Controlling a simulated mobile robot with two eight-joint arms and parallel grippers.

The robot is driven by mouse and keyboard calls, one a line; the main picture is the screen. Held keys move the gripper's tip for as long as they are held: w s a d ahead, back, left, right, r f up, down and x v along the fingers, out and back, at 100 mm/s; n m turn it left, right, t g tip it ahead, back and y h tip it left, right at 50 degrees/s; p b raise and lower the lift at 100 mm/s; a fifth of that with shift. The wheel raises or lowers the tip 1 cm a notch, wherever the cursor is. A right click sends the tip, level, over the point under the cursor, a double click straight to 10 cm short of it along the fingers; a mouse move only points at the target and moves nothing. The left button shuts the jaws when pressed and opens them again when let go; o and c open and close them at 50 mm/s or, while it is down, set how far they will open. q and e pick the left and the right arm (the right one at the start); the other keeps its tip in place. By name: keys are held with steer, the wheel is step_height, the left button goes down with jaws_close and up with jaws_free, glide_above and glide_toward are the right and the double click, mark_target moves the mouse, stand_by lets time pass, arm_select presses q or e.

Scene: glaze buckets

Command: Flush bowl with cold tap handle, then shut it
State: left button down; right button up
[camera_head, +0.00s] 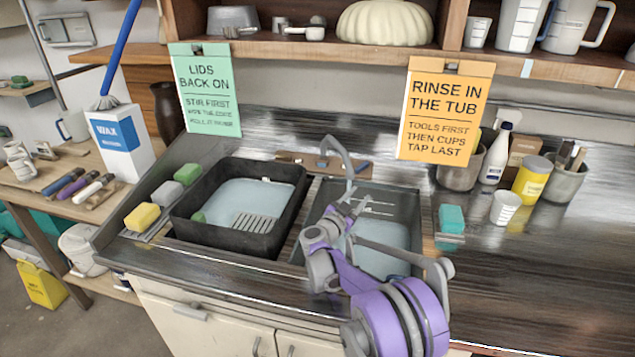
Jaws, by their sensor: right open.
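The curved grey tap (345,158) stands at the back of the right-hand sink bowl (413,205). Pale blue liquid or a pale blue surface shows in this bowl; my arm covers part of it. A small blue piece (322,163) sits left of the tap's base, perhaps the cold handle; its setting is too small to tell. I cannot make out a water stream. My right gripper (352,200) is open and empty over the right bowl, in front of and below the tap spout, apart from the blue piece. My left gripper is not in view.
A black tub (180,215) with pale liquid and a grille sits left of the bowl. Sponges (143,216) line its left side; a teal sponge (452,218) and white cup (505,207) stand right. An orange sign (445,110) hangs behind. The right front counter is clear.

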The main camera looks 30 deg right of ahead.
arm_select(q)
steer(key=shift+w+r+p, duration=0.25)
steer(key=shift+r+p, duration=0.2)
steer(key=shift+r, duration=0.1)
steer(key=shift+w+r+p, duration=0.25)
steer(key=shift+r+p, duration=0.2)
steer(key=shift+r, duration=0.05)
arm_select(e)
steer(key=a+r+n+t+y, duration=0.7)
steer(key=a+r, duration=0.4)
steer(key=a, duration=0.2)
steer(key=shift+w+a+n+t+y, duration=0.2)
steer(key=shift+w+n+t+y, duration=0.15)
steer(key=shift+y, duration=0.25)
